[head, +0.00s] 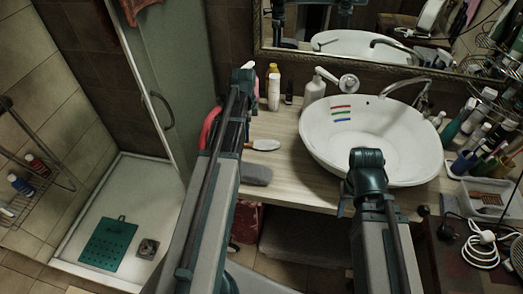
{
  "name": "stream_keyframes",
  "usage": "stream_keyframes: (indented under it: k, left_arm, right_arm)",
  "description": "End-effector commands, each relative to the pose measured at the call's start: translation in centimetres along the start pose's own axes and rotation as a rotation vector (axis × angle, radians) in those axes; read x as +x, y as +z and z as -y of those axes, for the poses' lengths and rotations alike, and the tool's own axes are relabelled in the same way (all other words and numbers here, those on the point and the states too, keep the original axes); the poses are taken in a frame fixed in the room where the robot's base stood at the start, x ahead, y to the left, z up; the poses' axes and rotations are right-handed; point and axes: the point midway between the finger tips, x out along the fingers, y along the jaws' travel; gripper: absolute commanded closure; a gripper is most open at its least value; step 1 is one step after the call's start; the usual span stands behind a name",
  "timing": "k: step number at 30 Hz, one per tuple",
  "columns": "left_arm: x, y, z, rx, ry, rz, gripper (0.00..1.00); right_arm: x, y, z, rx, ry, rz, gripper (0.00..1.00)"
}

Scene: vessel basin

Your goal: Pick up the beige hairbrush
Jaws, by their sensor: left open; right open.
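A small brush-shaped object (262,145) with a pale oval head and a short brown handle lies on the wooden counter, just right of my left arm. It looks like the beige hairbrush. Nothing is touching its visible part. My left arm rises from the bottom and passes left of it. My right arm rises in front of the basin. The jaws of both grippers are hidden behind my arms.
A white basin (340,140) fills the middle of the counter (280,125). A grey folded item (256,174) lies at the front edge. Bottles and a soap dispenser (314,92) stand at the back. A tray (485,205) and bottles crowd the right.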

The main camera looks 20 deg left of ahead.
Motion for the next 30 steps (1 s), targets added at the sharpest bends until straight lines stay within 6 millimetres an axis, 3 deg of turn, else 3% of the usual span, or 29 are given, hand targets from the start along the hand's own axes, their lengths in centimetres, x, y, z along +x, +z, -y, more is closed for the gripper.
stream_keyframes:
  k: [1, 11, 24, 30]
  left_arm:
    - [1.2, 0.0, 0.0, 0.000, 0.000, 0.000, 0.38]
    - [1.7, 0.1, 0.1, 0.000, 0.000, 0.000, 0.38]
    - [6.4, 0.7, 0.7, 0.000, 0.000, 0.000, 0.38]
    - [6.8, 0.7, 0.7, 0.000, 0.000, 0.000, 0.38]
  right_arm:
    - [1.2, -0.1, 0.1, 0.000, 0.000, 0.000, 0.50]
    - [1.7, -0.1, 0.2, 0.000, 0.000, 0.000, 0.50]
    - [6.4, -0.4, 0.6, 0.000, 0.000, 0.000, 0.50]
    - [6.8, -0.4, 0.7, 0.000, 0.000, 0.000, 0.50]
